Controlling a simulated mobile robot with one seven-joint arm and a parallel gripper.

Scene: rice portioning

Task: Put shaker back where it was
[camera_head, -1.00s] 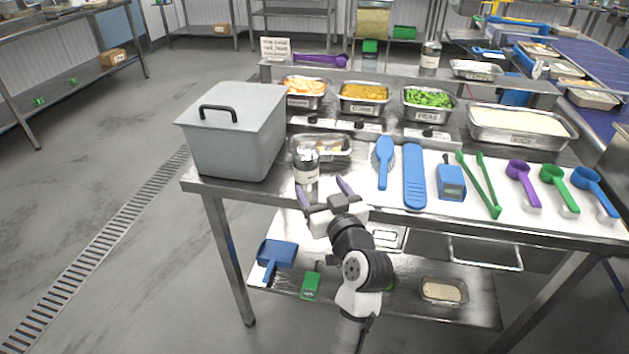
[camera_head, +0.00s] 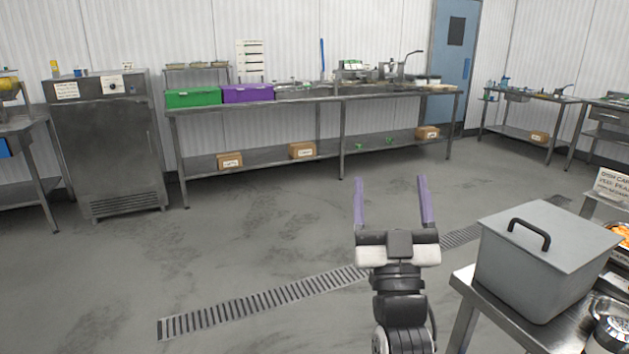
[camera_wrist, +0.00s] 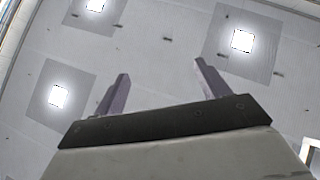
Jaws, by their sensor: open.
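My gripper (camera_head: 392,190) is open and empty, with its two purple fingers pointing up over the grey floor. In the wrist view my gripper (camera_wrist: 161,72) shows spread fingers with nothing between them. The shaker (camera_head: 611,332) stands on the steel table at the bottom right corner of the head view. Only its silver top and a bit of its body show, and the picture edge cuts it off. My gripper is well to the left of the shaker and apart from it.
A grey lidded box (camera_head: 545,262) stands on the table's near left corner, between my gripper and the food pans. The floor around a drain grate (camera_head: 262,302) is clear. A long workbench (camera_head: 318,97) and a steel cabinet (camera_head: 105,145) stand at the back wall.

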